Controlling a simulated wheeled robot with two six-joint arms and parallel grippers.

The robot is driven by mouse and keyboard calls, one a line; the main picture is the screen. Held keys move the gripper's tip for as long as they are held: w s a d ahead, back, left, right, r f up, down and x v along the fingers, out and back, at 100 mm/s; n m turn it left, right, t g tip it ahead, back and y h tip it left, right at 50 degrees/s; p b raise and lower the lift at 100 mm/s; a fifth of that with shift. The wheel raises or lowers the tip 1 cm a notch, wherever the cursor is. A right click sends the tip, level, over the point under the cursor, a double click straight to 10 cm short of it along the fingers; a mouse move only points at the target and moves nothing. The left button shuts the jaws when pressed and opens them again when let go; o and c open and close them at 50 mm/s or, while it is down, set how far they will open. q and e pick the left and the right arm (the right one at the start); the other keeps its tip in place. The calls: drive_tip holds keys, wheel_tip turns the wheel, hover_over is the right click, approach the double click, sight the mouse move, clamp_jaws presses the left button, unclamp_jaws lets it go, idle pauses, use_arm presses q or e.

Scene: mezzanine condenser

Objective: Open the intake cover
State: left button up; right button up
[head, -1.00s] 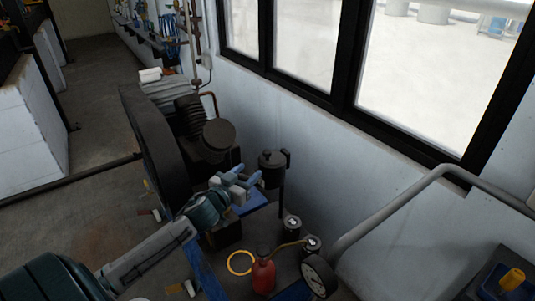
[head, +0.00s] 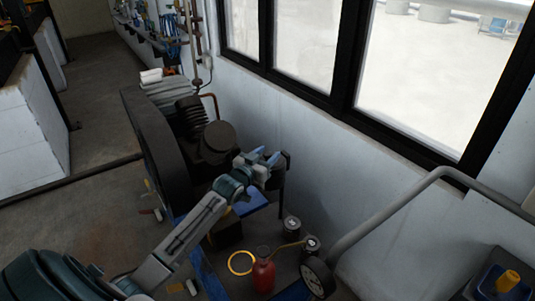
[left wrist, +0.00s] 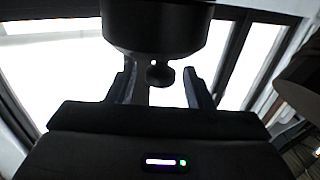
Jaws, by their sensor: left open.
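My left gripper (head: 265,159) is open, its two pale blue-grey fingers in front of a dark canister-like part beside the compressor in the head view. The gripper hides most of that part; a dark piece at its right side (head: 287,156) still shows. In the left wrist view a dark round body (left wrist: 157,28) hangs at the top, with a small dark knob (left wrist: 159,75) below it. The knob lies between the open fingers (left wrist: 160,84), with bright gaps on both sides. I cannot tell for sure which part is the intake cover. My right gripper is not in view.
The compressor (head: 190,113) with its big dark wheel (head: 150,150) stands left of the gripper. A red oil can (head: 263,272), a yellow ring (head: 240,262) and a gauge (head: 317,277) are in front. A grey rail (head: 400,203) and the windowed wall bound the right.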

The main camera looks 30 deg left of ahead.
use_arm(q)
drive_tip(key=shift+w, duration=0.35)
drive_tip(key=shift+c, duration=0.2)
clamp_jaws()
drive_tip(key=shift+r, duration=0.1)
